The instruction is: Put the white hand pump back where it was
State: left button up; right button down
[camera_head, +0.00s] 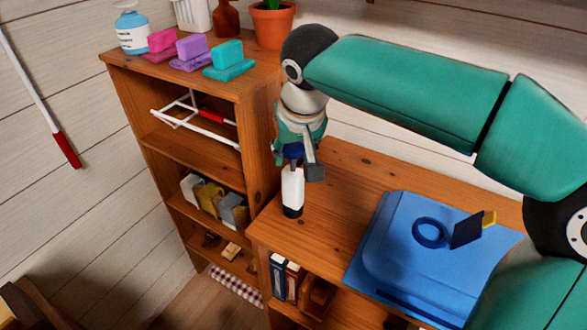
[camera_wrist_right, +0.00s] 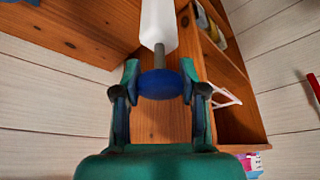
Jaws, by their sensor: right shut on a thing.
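The white hand pump (camera_head: 292,188) has a white body, a black base and a blue knob on a grey rod. It hangs upright below my right gripper (camera_head: 297,160), over the left end of the low wooden cabinet (camera_head: 340,165). I cannot tell whether its base touches the top. In the right wrist view, the right gripper (camera_wrist_right: 160,76) is shut on the blue knob (camera_wrist_right: 160,86), with the white body (camera_wrist_right: 158,24) extending beyond it. My left gripper is not in view.
A blue case (camera_head: 385,240) lies on the cabinet, with a blue ring (camera_head: 429,232) on it. The tall shelf (camera_head: 258,125) rises at the left, holding a white frame (camera_head: 185,112), coloured blocks (camera_head: 190,48) and a potted plant (camera_head: 271,25). Cabinet top between pump and case is clear.

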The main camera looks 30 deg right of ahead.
aim_at(293, 170)
jog(key=shift+f, duration=1.85)
jog(key=shift+f+b, duration=0.15)
jog(key=shift+b, duration=0.2)
jog(key=c, duration=0.6)
grip_release()
jog(key=shift+c, duration=0.2)
jog(key=p+v, duration=0.1)
jog(key=v, duration=1.1)
jog(key=shift+s, duration=0.1)
